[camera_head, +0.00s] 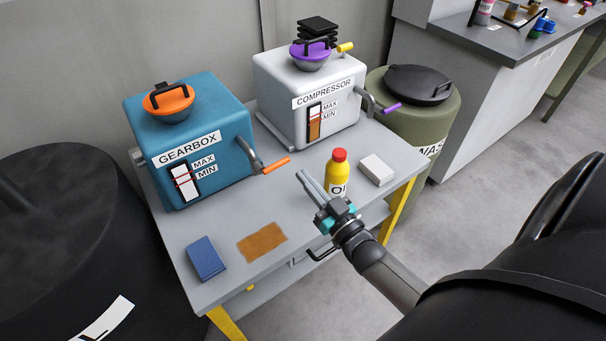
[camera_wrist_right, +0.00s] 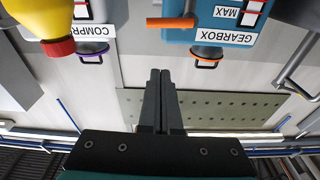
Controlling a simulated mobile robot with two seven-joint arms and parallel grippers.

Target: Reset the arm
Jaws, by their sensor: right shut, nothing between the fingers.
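My right gripper (camera_head: 312,185) is shut and empty above the front part of the grey table (camera_head: 215,235). Its closed fingers also show in the right wrist view (camera_wrist_right: 162,80). A yellow oil bottle with a red cap (camera_head: 337,172) stands upright on the table, just behind and to the right of the fingertips. The bottle also shows at the upper left of the wrist view (camera_wrist_right: 40,18). The blue gearbox (camera_head: 215,145) with an orange cap stands at the left of the table. The white compressor (camera_head: 280,95) with a purple cap stands behind it. My left gripper is not in view.
A blue booklet-like block (camera_head: 206,258), a brown cloth (camera_head: 262,242) and a white box (camera_head: 377,169) lie on the table. A green waste drum (camera_head: 440,110) stands to the right of the table. A grey counter (camera_head: 490,40) with small bottles is at the back right.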

